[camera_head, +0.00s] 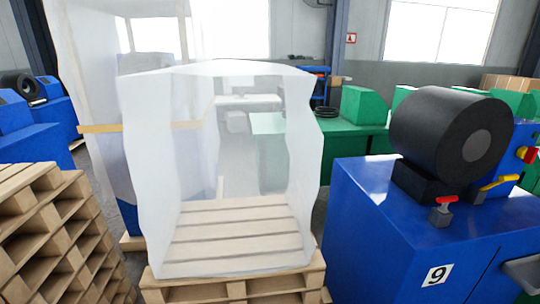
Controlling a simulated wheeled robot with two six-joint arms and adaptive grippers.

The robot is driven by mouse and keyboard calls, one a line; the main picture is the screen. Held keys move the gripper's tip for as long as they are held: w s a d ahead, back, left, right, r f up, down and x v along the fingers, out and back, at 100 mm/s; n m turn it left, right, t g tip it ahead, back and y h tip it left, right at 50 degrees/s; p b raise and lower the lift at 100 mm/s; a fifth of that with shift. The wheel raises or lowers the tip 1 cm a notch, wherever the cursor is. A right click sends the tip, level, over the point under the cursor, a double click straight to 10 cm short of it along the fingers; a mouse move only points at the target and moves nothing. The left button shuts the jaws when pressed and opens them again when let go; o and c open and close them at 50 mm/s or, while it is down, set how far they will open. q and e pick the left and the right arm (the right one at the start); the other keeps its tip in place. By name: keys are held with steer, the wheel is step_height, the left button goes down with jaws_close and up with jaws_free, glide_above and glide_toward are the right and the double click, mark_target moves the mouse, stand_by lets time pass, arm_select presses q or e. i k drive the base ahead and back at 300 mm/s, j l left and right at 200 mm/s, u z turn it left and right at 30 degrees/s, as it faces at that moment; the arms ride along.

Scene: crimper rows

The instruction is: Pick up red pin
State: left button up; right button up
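A small red pin (447,200) with a flat, T-shaped top sits upright on a small grey block on top of the blue machine (375,215) at the right. It stands just in front of the large black cylinder (440,135) of that machine. Neither of my grippers shows in the head view, so nothing can be told of their state here.
A yellow lever (500,183) and a red-and-yellow switch (527,154) are right of the pin. A translucent bag (225,170) stands on a wooden pallet (235,290) left of the machine. Stacked pallets (50,235) fill the lower left. Green machines stand behind.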

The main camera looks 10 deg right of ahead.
mark_target(444, 200)
steer(key=z, duration=0.4)
steer(key=l+z, duration=0.1)
steer(key=z, duration=0.3)
steer(key=i+z, duration=0.1)
steer(key=z, duration=0.7)
steer(key=i+l, duration=0.05)
